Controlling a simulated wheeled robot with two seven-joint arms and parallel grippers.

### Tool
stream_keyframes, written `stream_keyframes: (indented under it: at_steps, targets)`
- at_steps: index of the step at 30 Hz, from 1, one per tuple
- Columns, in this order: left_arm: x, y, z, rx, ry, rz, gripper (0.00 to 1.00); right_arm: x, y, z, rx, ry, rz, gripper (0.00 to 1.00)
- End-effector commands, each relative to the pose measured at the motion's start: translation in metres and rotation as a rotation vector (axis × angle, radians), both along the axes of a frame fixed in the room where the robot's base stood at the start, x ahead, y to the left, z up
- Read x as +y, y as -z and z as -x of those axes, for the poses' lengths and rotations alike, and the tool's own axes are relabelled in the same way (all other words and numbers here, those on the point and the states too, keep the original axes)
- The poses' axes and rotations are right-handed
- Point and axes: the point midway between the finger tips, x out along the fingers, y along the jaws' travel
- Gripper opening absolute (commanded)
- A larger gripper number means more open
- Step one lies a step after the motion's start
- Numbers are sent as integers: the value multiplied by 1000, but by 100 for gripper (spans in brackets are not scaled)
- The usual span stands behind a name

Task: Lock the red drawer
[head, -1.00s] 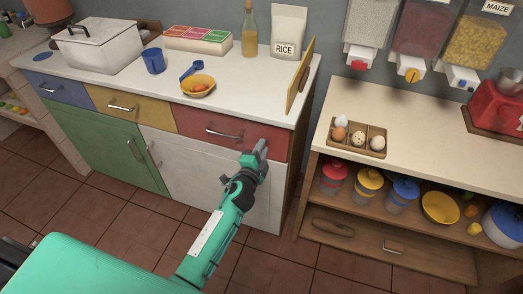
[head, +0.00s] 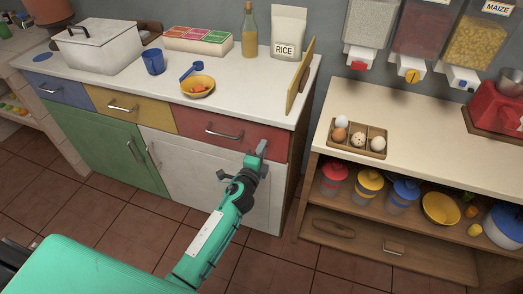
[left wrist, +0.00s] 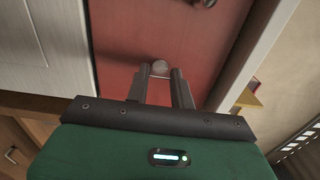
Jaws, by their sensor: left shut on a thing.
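The red drawer (head: 225,130) is at the right end of the drawer row under the white counter and looks shut, with a metal bar handle (head: 224,134). My left gripper (head: 260,149) is at the drawer front, right of the handle. In the left wrist view, my left gripper (left wrist: 160,82) faces the red front (left wrist: 125,35), its two dark fingers around a small round metal piece (left wrist: 160,68) at the front. Whether this piece is a key or a lock knob cannot be told. The gripper hides this piece in the head view. My right gripper is out of view.
A wooden board (head: 301,78) stands upright at the counter's right end. A yellow bowl (head: 197,87), a blue mug (head: 153,61) and a bottle (head: 249,32) are on the counter. A shelf unit with an egg tray (head: 358,151) stands to the right. Tiled floor is clear below.

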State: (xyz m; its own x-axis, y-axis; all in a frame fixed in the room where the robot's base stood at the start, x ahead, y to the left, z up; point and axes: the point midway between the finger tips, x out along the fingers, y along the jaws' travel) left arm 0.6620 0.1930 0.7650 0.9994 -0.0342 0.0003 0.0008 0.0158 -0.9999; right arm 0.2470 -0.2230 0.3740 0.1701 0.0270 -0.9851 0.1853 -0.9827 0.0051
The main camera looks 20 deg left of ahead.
Motion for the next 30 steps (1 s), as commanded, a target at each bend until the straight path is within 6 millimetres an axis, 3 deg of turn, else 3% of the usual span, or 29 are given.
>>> stream_keyframes:
  at_steps: [2,3,6,17,23,30]
  targets:
    - [0,1,0,1,1,0,1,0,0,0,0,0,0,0]
    - [0,1,0,1,1,0,29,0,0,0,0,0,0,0]
    - [0,1,0,1,1,0,45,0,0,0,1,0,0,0]
    - [0,1,4,1,0,1,45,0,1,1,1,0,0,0]
    - [1,2,31,2,0,0,45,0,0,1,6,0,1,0]
    - [3,3,77,4,0,2,45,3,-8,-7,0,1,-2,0]
